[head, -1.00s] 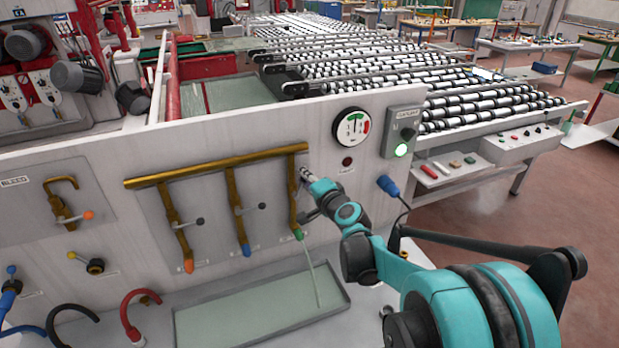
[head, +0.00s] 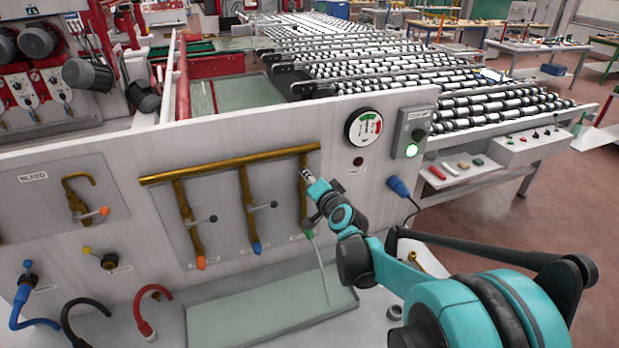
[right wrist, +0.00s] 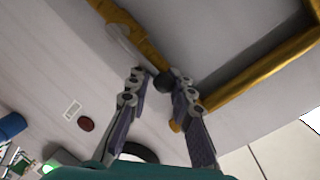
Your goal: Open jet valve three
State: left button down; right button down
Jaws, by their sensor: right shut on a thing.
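The rightmost of three brass jet pipes (head: 303,205) hangs from a brass manifold bar (head: 230,163) on the white panel and has a green tip. A thin pale stream (head: 322,268) runs from that tip down to the tray. My right gripper (head: 308,177) is at the upper part of this pipe. In the right wrist view, its fingertips (right wrist: 163,80) close around a dark lever knob (right wrist: 163,83) beside the brass pipe. The gripper hides most of the lever in the head view. My left gripper is not in view.
Two similar valves with dark knobs, the orange-tipped (head: 188,225) and blue-tipped (head: 248,215), stand to the left. A shallow tray (head: 270,310) lies below. A gauge (head: 363,128), a switch box with a lit green button (head: 411,150) and a blue plug (head: 398,187) are to the right.

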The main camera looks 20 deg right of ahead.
jog(key=shift+s+a+f, duration=0.1)
jog(key=shift+a+f, duration=0.15)
jog(key=shift+a, duration=0.05)
jog(key=c, duration=1.3)
grip_release()
jog(key=shift+c, duration=0.2)
jog(key=shift+o, duration=0.3)
jog(key=shift+r, duration=0.1)
jog(key=shift+s+d, duration=0.1)
jog(key=d+v, duration=0.1)
jog(key=v, duration=1)
jog(key=shift+s+a+r, duration=0.15)
jog(key=shift+s+a, duration=0.15)
jog(key=shift+a, duration=0.2)
